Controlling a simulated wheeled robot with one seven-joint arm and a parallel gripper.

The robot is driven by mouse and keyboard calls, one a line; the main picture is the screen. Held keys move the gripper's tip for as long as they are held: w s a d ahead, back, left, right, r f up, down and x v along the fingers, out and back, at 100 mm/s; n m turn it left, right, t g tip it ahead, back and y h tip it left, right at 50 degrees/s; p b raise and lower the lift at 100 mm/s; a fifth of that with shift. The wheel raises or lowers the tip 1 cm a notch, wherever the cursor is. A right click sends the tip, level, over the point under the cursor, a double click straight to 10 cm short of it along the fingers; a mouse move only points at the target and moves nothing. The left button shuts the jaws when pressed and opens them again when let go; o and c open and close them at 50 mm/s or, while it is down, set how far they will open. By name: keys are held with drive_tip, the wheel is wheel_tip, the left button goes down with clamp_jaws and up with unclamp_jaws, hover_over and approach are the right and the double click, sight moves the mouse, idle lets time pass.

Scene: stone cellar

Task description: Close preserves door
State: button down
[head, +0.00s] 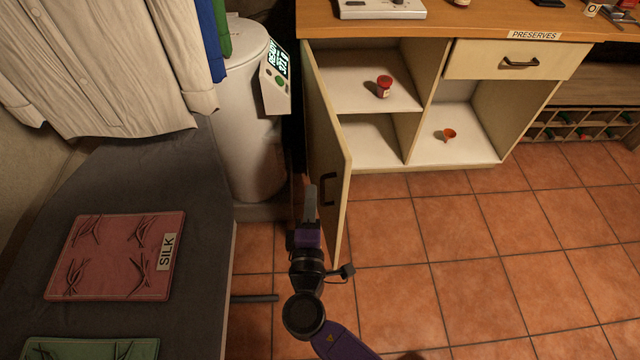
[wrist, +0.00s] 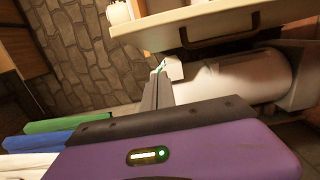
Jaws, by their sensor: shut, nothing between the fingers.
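The preserves cabinet (head: 489,162) has a cream door (head: 322,150) hinged at its left side. The door stands wide open, swung out toward me, with a dark handle (head: 327,189) on its outer, left face. My gripper (head: 310,204) is shut and empty, close to the left of the door near its handle. I cannot tell whether it touches the door. In the wrist view a cream panel with a dark handle (wrist: 222,38) lies above and right of my shut fingers (wrist: 162,75).
A small red-lidded jar (head: 384,86) stands on the shelf, and an orange funnel-like item (head: 449,134) lies in the right compartment. A white cylinder (head: 247,120) with a display stands left of the door. A grey bench (head: 190,210) is at left. Tiled floor is clear at right.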

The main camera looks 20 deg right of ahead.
hover_over(329, 175)
drive_tip(key=w+a, duration=0.1)
drive_tip(key=a, duration=0.3)
drive_tip(key=d, duration=0.1)
drive_tip(key=d+p, duration=0.1)
drive_tip(key=shift+s+d, duration=0.3)
drive_tip(key=shift+s, duration=0.1)
drive_tip(key=shift+d, duration=0.7)
drive_tip(key=shift+s, duration=0.1)
